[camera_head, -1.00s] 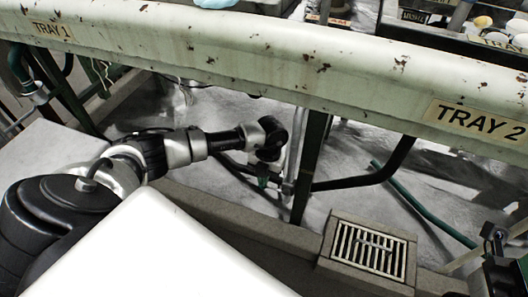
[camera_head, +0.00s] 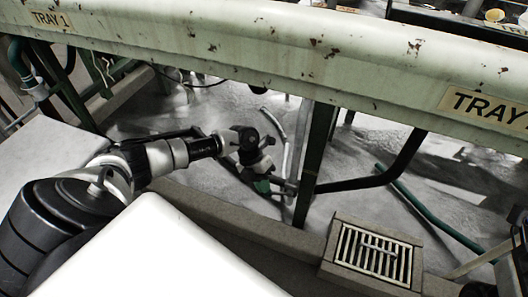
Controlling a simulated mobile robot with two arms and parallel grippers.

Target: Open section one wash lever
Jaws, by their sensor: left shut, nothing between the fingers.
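My left arm reaches in from the left below the long pale-green trough, and my left gripper (camera_head: 262,182) is low beside the trough's dark leg. It is shut with nothing held. Its fingertips are small and dark in this view. A small green part (camera_head: 263,186) shows right at the fingertips, next to a metal pipe fitting (camera_head: 287,187); I cannot tell whether the gripper touches it or whether it is the wash lever. A thin grey pipe (camera_head: 285,150) rises from there. No section one label is legible. My right gripper is not identifiable.
The rusty trough (camera_head: 330,65) crosses overhead, marked TRAY 1 (camera_head: 50,19) and TRAY 2 (camera_head: 488,106). A drain grate (camera_head: 374,254) lies in the floor kerb.

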